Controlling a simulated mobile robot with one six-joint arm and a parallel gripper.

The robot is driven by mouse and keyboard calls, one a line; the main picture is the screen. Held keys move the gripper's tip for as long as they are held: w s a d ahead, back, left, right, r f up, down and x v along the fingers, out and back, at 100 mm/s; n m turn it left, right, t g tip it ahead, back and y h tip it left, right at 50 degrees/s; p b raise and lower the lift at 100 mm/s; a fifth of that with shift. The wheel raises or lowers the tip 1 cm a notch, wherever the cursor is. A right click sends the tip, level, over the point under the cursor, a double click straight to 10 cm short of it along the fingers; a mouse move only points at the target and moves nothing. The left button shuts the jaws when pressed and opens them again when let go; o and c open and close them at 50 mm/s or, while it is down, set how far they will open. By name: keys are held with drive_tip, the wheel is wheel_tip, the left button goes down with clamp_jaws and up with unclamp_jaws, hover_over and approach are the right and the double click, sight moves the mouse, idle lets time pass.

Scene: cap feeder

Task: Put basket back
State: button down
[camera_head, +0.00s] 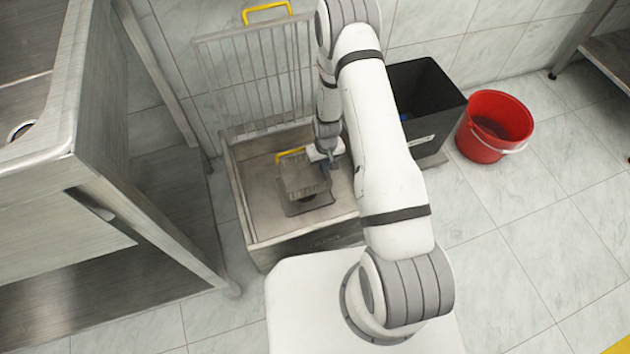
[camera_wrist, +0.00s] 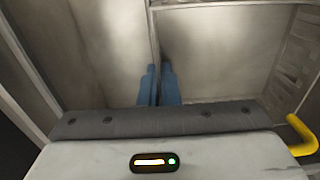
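The basket (camera_head: 303,177) is a small grey metal box with a yellow handle (camera_head: 290,153). It is inside the floor sink (camera_head: 253,205), over a square drain recess (camera_head: 310,207) with a dark hole. Whether it hangs or touches the sink floor is hard to tell. My gripper (camera_head: 328,160) is at the basket's right side. In the wrist view its blue fingers (camera_wrist: 159,84) are close together, with a thin metal edge between them that looks like the basket's wall. The yellow handle also shows at the right of the wrist view (camera_wrist: 302,135).
A barred grate (camera_head: 258,80) with a yellow handle (camera_head: 266,12) stands upright against the wall behind the sink. A black bin (camera_head: 425,100) and a red bucket (camera_head: 494,126) stand to the right. A steel table (camera_head: 95,150) is on the left. Floor at the right is clear.

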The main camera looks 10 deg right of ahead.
sight(323, 177)
wheel_tip(323, 177, down, 7)
drive_tip(key=shift+s+a+f+b, duration=0.1)
drive_tip(key=shift+a+f+b, duration=0.1)
drive_tip(key=shift+b, duration=1.05)
drive_tip(key=shift+f, duration=0.1)
drive_tip(key=c, duration=1.7)
unclamp_jaws()
